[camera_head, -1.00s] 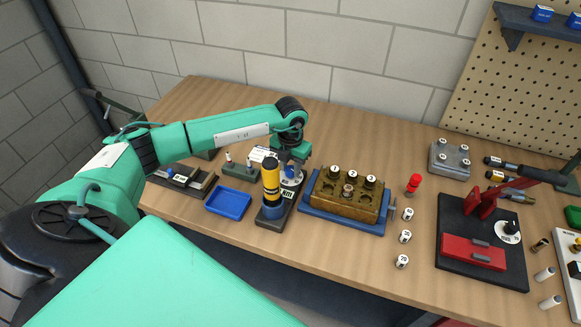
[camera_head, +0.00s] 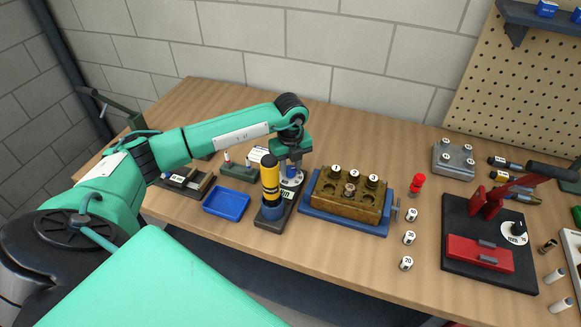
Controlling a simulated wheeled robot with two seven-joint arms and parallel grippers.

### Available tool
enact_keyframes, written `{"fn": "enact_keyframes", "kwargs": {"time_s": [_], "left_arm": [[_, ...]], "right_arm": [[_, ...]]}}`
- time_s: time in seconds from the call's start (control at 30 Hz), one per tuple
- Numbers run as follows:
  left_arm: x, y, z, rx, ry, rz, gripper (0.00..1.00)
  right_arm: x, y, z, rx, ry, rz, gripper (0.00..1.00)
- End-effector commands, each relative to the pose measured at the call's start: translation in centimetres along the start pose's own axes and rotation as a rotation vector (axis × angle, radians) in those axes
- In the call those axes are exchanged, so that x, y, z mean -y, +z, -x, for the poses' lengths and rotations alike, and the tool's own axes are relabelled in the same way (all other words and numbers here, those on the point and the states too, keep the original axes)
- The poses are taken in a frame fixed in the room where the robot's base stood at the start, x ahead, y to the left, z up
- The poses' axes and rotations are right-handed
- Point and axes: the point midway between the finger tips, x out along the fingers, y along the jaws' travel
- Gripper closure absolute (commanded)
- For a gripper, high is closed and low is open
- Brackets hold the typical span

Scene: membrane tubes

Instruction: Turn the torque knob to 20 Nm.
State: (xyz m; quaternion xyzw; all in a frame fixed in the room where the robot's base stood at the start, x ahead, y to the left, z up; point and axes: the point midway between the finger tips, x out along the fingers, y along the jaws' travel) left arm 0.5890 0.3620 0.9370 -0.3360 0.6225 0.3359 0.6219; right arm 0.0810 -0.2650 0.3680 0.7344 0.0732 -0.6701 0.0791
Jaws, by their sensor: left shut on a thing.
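A small black stand (camera_head: 275,217) is left of centre on the bench. A pale dial (camera_head: 291,185) with "Nm" lettering is on it, with a yellow and black cylinder (camera_head: 270,178) upright in front. My left gripper (camera_head: 291,169) points down over this dial and is shut on the torque knob. The fingers and the arm hide most of the knob, and I cannot read its setting. My right gripper is not in view.
A blue tray (camera_head: 227,203) lies left of the stand. A brass block (camera_head: 346,199) with numbered plugs stands close on the right. Numbered white cylinders (camera_head: 409,238) and a red-handled press (camera_head: 489,246) are further right. Bare wood lies along the front edge.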

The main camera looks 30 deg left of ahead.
Motion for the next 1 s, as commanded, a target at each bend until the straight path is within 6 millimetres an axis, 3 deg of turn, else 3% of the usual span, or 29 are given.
{"fn": "enact_keyframes", "kwargs": {"time_s": [1.0], "left_arm": [[0.04,0.1,0.14,0.002,-0.002,0.891,0.93]], "right_arm": [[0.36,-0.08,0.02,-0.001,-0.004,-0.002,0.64]]}}
